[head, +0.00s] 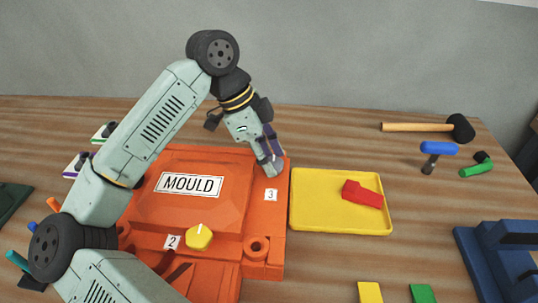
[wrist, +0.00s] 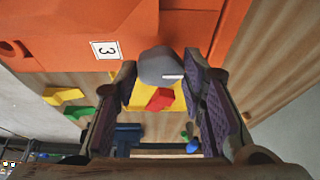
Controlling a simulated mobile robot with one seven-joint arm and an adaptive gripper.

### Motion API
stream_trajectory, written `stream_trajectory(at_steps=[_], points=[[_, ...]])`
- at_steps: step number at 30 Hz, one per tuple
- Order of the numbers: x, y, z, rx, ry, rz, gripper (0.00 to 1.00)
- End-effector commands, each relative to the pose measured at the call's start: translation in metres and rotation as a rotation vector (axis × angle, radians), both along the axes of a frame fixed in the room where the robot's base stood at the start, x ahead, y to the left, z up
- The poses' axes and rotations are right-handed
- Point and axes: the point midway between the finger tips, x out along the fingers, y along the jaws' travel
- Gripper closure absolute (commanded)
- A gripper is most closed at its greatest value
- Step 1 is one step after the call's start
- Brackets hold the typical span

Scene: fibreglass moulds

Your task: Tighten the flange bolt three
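The flange bolt by the "3" label is a grey rounded head (head: 273,168) at the back right corner of the orange mould (head: 190,214). In the wrist view the bolt head (wrist: 160,66) shows between the fingertips. My gripper (head: 270,152) points down at it, with one purple-padded finger on each side. In the wrist view the fingertips of my gripper (wrist: 160,68) stand apart, close to the sides of the head. Whether they press on it cannot be told. The "3" label (head: 271,195) is in front of the bolt. A yellow knob (head: 199,237) is beside the "2" label.
A yellow tray (head: 299,218) with a red piece (head: 362,194) stands right of the mould. A mallet (head: 418,127), a blue-headed tool (head: 439,149) and a green piece (head: 476,169) lie farther right. A blue fixture (head: 490,262) stands at front right. Bare table lies behind the tray.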

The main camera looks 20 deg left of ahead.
Motion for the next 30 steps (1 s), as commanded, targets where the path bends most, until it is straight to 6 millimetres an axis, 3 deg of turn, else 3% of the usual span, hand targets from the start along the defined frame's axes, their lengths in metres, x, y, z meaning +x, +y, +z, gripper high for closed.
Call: stream_trajectory(at_steps=[11, 21, 30], points=[[0.0000, 0.0001, 0.0002, 0.000, 0.000, 0.000, 0.90], [0.0006, 0.0001, -0.0006, 0.001, 0.001, -0.049, 0.91], [0.0030, 0.0005, -0.0018, 0.003, 0.001, -0.251, 0.91]])
